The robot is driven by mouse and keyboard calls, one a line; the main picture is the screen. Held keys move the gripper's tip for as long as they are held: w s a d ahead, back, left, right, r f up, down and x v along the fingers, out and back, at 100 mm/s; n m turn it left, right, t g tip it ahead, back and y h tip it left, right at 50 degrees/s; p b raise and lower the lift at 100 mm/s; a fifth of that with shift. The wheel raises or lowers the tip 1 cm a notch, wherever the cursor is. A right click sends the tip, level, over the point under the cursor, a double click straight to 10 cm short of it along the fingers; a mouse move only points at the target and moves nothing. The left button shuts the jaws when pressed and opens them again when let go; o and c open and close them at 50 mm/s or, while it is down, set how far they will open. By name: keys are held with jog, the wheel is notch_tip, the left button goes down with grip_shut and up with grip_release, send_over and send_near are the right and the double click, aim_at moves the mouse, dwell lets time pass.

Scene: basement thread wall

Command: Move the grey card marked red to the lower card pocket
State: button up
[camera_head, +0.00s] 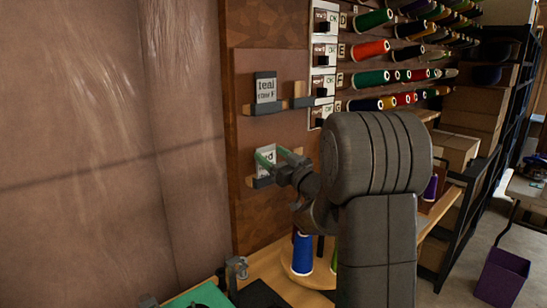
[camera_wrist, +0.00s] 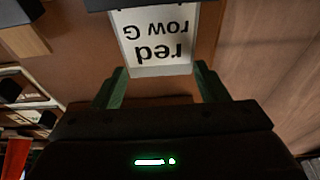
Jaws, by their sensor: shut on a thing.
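The grey card marked red (camera_head: 267,163) is upright at the lower card pocket (camera_head: 262,183) on the brown board. My gripper (camera_head: 273,156) is shut on this card, with a green finger at each side. In the wrist view the card (camera_wrist: 154,40) reads "red row G" upside down between the fingers (camera_wrist: 160,76). A dark bar (camera_wrist: 140,4), which looks like the pocket, crosses the card's far end. How deep the card sits in the pocket is hidden.
Wooden blocks show beside the pockets. Thread spools (camera_head: 372,78) and a white labelled strip (camera_head: 322,75) are to the right. A blue spool (camera_head: 302,255) stands on the bench below.

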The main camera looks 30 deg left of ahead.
jog(key=o, duration=0.8)
jog(key=b+v, duration=0.2)
jog(key=v, duration=1.2)
jog(key=shift+a, duration=0.1)
